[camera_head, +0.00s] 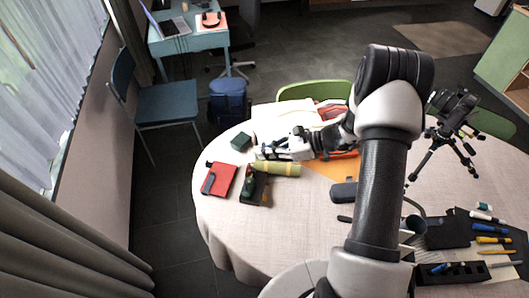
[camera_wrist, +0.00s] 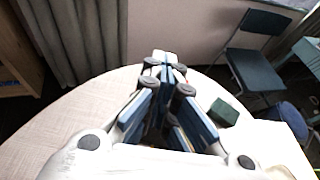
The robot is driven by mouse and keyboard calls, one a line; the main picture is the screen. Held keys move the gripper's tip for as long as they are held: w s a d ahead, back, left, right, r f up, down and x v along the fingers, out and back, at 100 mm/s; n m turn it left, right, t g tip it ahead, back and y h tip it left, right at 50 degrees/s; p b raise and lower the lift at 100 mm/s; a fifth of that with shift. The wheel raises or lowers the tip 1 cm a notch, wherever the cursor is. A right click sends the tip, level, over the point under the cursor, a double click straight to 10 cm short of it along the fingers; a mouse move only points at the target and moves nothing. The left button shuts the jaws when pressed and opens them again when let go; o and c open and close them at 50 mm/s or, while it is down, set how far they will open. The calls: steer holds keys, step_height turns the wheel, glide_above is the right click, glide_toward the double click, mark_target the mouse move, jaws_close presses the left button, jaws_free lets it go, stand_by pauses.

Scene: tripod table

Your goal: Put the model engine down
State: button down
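My gripper (camera_head: 262,151) is low over the left part of the round table, pointing left. In the wrist view its two fingers (camera_wrist: 165,72) come together at the tips, and I see nothing clearly held between them. A small dark green object with a black base (camera_head: 249,186) sits on the table, nearer the camera than the gripper. It may be the model engine, but it is too small to tell. An olive-green cylinder (camera_head: 279,169) lies beside it, just in front of the gripper.
The cloth-covered table (camera_head: 309,215) has a red book (camera_head: 219,178) at left and a dark green box (camera_head: 241,141) behind the fingers. A camera tripod (camera_head: 443,140) and several pens and tools (camera_head: 489,240) stand or lie at right. The near-left cloth is clear.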

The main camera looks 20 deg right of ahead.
steer(key=c, duration=2.3)
jaws_free()
steer(key=o, duration=1.8)
steer(key=v, duration=1.2)
